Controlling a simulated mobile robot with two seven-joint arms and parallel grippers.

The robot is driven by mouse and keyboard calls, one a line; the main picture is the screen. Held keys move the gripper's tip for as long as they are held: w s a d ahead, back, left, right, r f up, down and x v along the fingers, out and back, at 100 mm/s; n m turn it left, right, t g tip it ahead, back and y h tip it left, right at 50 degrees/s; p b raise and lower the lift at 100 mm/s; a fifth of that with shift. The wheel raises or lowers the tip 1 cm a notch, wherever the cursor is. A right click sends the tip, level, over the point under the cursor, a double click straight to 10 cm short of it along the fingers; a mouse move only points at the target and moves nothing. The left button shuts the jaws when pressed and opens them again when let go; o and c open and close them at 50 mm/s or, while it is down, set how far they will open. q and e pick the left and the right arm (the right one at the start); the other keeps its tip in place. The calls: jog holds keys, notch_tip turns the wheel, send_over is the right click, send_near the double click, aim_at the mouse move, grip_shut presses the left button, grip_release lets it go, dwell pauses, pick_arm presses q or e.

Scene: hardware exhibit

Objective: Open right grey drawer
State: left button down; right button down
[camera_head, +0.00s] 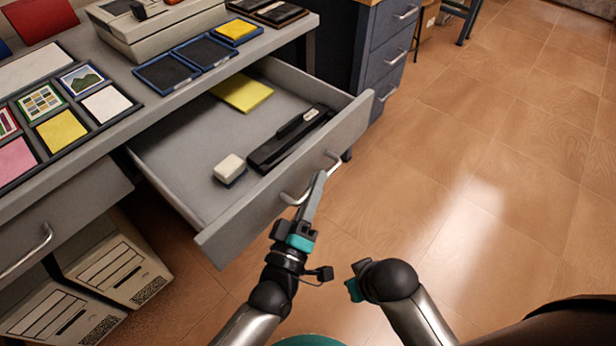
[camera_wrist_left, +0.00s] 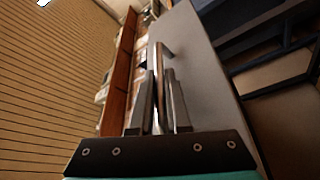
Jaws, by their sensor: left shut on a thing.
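The right grey drawer (camera_head: 225,218) is pulled well out from the grey desk in the head view. Its metal handle (camera_head: 331,163) runs along the front panel. My left gripper (camera_head: 316,185) is at this handle. In the left wrist view, the two fingers (camera_wrist_left: 159,105) are shut around the handle (camera_wrist_left: 158,70), and the grey drawer front (camera_wrist_left: 205,60) lies just behind. My right arm shows at the bottom of the head view, but its fingertips are not clear there; its wrist points left, apart from the drawer.
Inside the drawer lie a yellow pad (camera_head: 242,92), a black stapler-like tool (camera_head: 290,138) and a white eraser-like block (camera_head: 230,168). The left drawer (camera_head: 50,225) is closed. Boxes (camera_head: 110,262) stand below it. A dark blue cabinet (camera_head: 385,50) stands behind. The tiled floor at right is clear.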

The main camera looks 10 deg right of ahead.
pick_arm(q)
jog(key=c, duration=0.9)
grip_release()
jog(key=shift+s+a+f, duration=0.1)
jog(key=shift+s+a, duration=0.05)
jog(key=shift+s, duration=0.05)
jog(key=p+v, duration=0.2)
jog(key=v, duration=1.2)
jog(key=shift+s+a+p, duration=0.25)
jog(key=shift+s+p, duration=0.05)
pick_arm(e)
jog(key=shift+g, duration=0.4)
jog(key=s+f, duration=0.1)
jog(key=f, duration=0.2)
jog(key=s+f, duration=0.1)
jog(key=f, duration=0.1)
jog(key=shift+s+d, duration=0.2)
jog(key=shift+s, duration=0.15)
pick_arm(q)
jog(key=shift+w+f, duration=0.1)
